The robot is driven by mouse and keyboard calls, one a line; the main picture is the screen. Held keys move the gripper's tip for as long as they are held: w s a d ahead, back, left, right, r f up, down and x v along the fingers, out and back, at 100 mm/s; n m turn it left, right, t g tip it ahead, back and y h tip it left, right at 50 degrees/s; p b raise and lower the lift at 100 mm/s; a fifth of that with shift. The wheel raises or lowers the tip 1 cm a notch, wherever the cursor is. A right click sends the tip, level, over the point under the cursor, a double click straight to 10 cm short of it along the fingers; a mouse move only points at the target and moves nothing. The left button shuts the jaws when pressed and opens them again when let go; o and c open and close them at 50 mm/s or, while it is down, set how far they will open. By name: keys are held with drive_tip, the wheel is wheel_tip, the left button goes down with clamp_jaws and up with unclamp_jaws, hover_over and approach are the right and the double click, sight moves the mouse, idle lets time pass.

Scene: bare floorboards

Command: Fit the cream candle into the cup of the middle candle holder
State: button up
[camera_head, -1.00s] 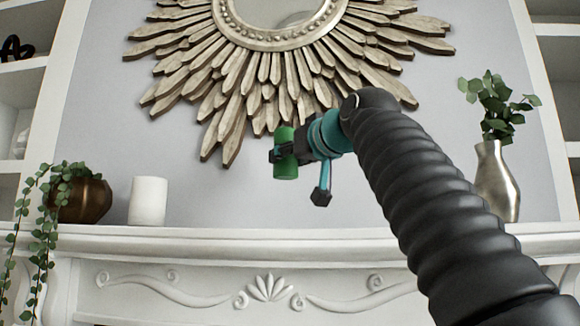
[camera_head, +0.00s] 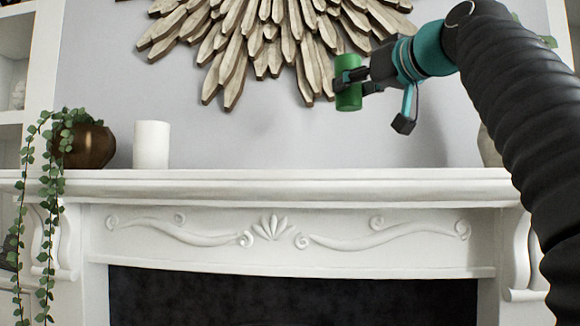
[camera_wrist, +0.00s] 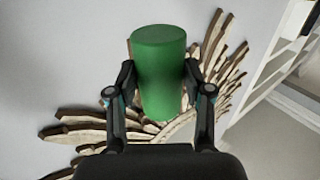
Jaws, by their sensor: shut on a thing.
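My gripper (camera_head: 366,84) is shut on a green cylinder (camera_head: 348,82), held upright in the air above the mantel, before the wall. The green cylinder also shows in the wrist view (camera_wrist: 158,72), between the two fingers of my gripper (camera_wrist: 158,88). A white to cream pillar candle (camera_head: 151,145) stands upright on the left of the mantel, well apart from my gripper. No candle holder shows in either view.
The white mantel shelf (camera_head: 300,180) has free room between the pillar candle and its right end. A brass pot (camera_head: 88,146) with a trailing plant (camera_head: 48,170) stands at the left. A sunburst mirror frame (camera_head: 270,40) hangs on the wall. A silver vase (camera_head: 489,148) is mostly hidden behind my arm.

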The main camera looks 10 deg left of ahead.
drive_tip(key=a+f, duration=0.2)
drive_tip(key=a, duration=0.1)
drive_tip(key=a+f, duration=0.2)
drive_tip(key=a, duration=0.2)
drive_tip(key=w+a+f, duration=0.1)
drive_tip(key=a+f, duration=0.2)
drive_tip(key=a, duration=0.1)
drive_tip(key=shift+a+b, duration=0.25)
drive_tip(key=shift+b, duration=0.1)
drive_tip(key=shift+f+b, duration=0.8)
drive_tip(key=shift+f, duration=1.15)
drive_tip(key=shift+f, duration=0.15)
drive_tip(key=o, duration=1.3)
drive_tip(key=shift+c, duration=0.2)
